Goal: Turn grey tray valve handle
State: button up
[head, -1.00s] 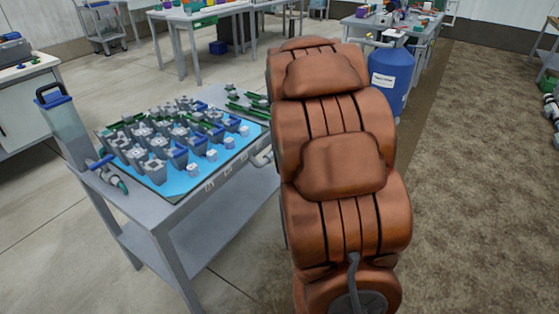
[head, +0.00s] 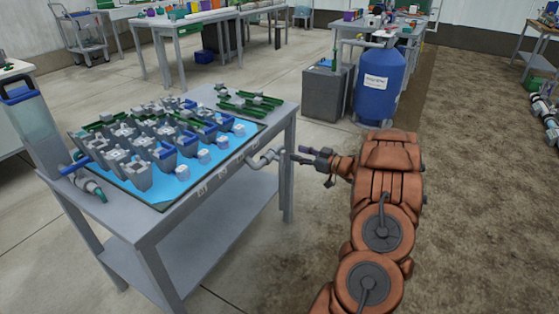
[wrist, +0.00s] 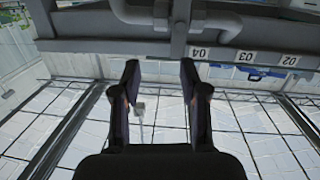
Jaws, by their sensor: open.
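A grey bent pipe (head: 262,160) with the tray valve sticks out from the right edge of the grey table. In the wrist view the pipe (wrist: 225,22) crosses the top, with a grey upright bar (wrist: 180,28) that looks like the valve handle. My gripper (head: 304,156) is just right of the pipe's end, pointing at the table. In the wrist view my gripper (wrist: 160,78) has its two dark fingers apart with nothing between them. The bar lies beyond the fingertips, slightly right of the gap's middle, and appears apart from them.
The table (head: 210,215) carries a blue tray (head: 165,195) of grey pots. A clear column (head: 40,125) stands at its left corner. A blue tank (head: 380,82) and a grey box (head: 326,95) stand behind my arm.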

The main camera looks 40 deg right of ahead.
jog(key=s+f+y, duration=0.1)
jog(key=s+f, duration=0.1)
jog(key=b, duration=0.1)
send_over(283, 169)
jog(key=shift+w+d+t+y, duration=0.3)
jog(key=shift+w+d, duration=0.1)
grip_shut()
dwell(0.4)
